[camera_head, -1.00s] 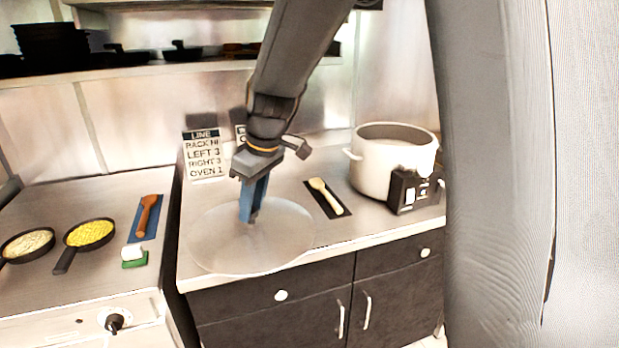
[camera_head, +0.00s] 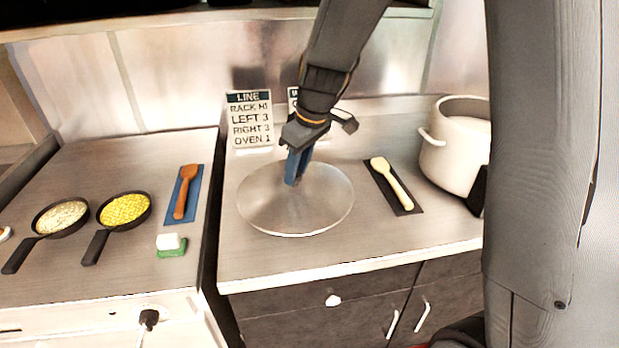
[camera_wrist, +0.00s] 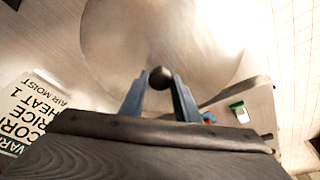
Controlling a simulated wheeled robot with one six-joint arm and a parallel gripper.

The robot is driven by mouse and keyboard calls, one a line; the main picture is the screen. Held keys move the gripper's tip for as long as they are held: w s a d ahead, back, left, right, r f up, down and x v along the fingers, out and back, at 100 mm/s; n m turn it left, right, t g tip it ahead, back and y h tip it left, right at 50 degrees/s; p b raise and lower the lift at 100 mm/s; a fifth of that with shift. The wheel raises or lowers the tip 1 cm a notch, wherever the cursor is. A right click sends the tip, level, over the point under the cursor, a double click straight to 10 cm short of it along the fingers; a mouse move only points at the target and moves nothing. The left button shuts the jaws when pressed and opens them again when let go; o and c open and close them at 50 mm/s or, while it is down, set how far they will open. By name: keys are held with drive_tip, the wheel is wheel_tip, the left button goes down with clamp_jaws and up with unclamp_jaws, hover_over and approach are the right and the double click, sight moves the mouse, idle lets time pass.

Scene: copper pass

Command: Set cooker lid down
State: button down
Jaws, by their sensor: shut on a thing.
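My gripper (camera_head: 297,168) points down over the steel counter (camera_head: 420,230), right of the stove top. Its blue fingers are shut on the black knob (camera_wrist: 160,78) of the round, see-through cooker lid (camera_head: 268,205). The lid is roughly level and lies within the counter top in the head view; I cannot tell whether it touches the counter. In the wrist view the lid (camera_wrist: 120,38) fills the upper middle, beyond the fingers. The white cooker pot (camera_head: 455,155) stands open at the right, partly hidden by my arm.
A cream spoon on a dark mat (camera_head: 411,207) lies right of the lid. A sign card (camera_head: 250,122) stands behind it. On the stove top, left across a gap, are two filled pans (camera_head: 124,210), a brown spoon (camera_head: 184,192) and a white-and-green sponge (camera_head: 171,244).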

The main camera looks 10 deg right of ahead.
sight(297, 186)
drive_tip(key=shift+f+p, duration=0.45)
drive_tip(key=shift+f, duration=2)
drive_tip(key=shift+f, duration=0.1)
drive_tip(key=c, duration=1.4)
unclamp_jaws()
drive_tip(key=shift+o, duration=0.2)
drive_tip(key=shift+d+r, duration=0.1)
drive_tip(key=shift+r, duration=0.5)
drive_tip(key=b+v, duration=0.3)
drive_tip(key=v, duration=0.8)
drive_tip(key=s+d+f+m, duration=0.2)
drive_tip(key=s+f+m, duration=0.1)
drive_tip(key=s, duration=0.2)
drive_tip(key=s+d+f+m+h, duration=0.1)
drive_tip(key=s+d+f+m, duration=0.2)
drive_tip(key=s+f, duration=0.1)
drive_tip(key=s+d+f+m+h, duration=0.1)
drive_tip(key=s+d+f+m, duration=0.2)
drive_tip(key=s, duration=0.4)
drive_tip(key=shift+d+f+g, duration=0.2)
drive_tip(key=shift+f+g, duration=0.1)
drive_tip(key=shift+f, duration=0.2)
